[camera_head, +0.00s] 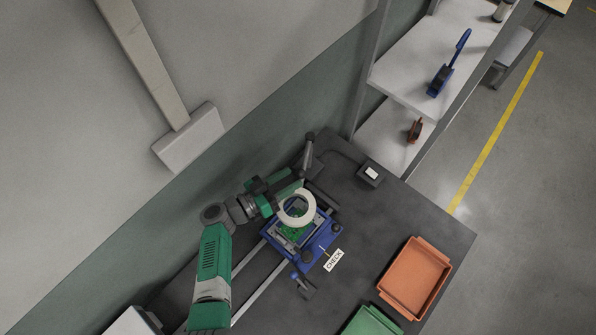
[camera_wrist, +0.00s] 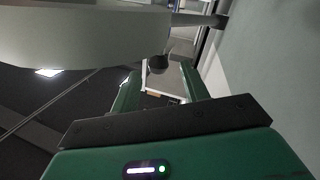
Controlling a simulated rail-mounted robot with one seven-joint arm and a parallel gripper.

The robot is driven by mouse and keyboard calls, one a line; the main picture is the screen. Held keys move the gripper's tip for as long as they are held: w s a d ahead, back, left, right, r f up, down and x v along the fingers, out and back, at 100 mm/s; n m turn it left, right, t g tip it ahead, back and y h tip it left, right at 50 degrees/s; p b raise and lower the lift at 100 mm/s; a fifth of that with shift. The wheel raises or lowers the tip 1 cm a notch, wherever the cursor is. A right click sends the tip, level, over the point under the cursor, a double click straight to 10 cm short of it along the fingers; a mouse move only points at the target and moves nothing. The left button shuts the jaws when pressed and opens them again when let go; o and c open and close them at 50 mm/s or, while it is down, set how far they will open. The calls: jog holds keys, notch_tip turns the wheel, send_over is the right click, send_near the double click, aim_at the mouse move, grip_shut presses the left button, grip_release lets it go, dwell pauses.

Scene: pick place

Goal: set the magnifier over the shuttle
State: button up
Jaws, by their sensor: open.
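The magnifier (camera_head: 284,215), a pale ring-shaped head, appears over the shuttle in the head view. The shuttle (camera_head: 318,247) is a blue carrier with a green board, partly hidden under the ring. My gripper (camera_head: 292,180) is beside the ring's upper left side. In the wrist view my gripper (camera_wrist: 160,78) has its two green fingers apart. The magnifier's large pale head (camera_wrist: 80,38) fills the upper left there, and a dark round knob (camera_wrist: 158,64) shows between or just beyond the fingertips. I see nothing clamped.
A dark bench (camera_head: 375,225) holds an orange tray (camera_head: 441,287) at right and a green tray (camera_head: 371,322) at the front. A tag (camera_head: 334,260) sits by the shuttle. A small dark box (camera_head: 370,173) is at the back. Shelves (camera_head: 405,75) stand behind.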

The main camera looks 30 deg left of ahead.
jog(key=v, duration=0.3)
jog(key=shift+s+a, duration=0.1)
jog(key=shift+s, duration=0.25)
